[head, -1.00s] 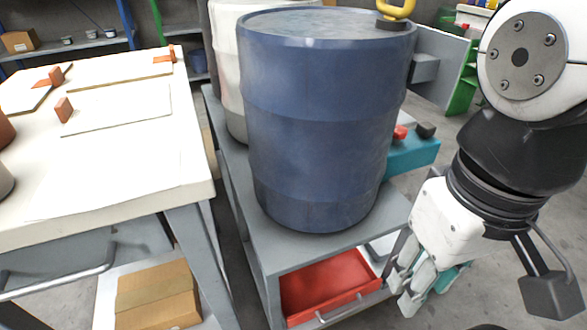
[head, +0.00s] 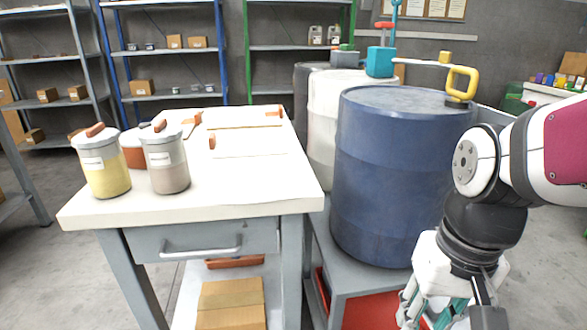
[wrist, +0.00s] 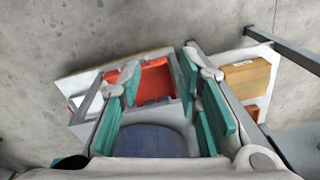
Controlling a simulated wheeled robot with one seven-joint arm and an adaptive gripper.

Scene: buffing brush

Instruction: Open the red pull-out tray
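The red pull-out tray (head: 372,312) sits low inside the grey stand (head: 352,276) under the blue drum. In the head view only part of its red surface shows, cut by the frame's bottom edge, and its front handle is out of view. In the wrist view, part of the red tray (wrist: 153,84) shows between and beyond the fingers. My gripper (head: 424,314) is low at the right of the stand, partly cut off by the frame. In the wrist view my gripper (wrist: 160,78) has its teal-padded fingers apart with nothing held. Whether it touches the tray cannot be told.
The blue drum (head: 395,180) and a white drum (head: 322,125) stand on the stand. A white-topped workbench (head: 240,185) with jars and a grey drawer (head: 205,238) is to the left. A cardboard box (head: 231,303) lies beneath it. Floor at the right is clear.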

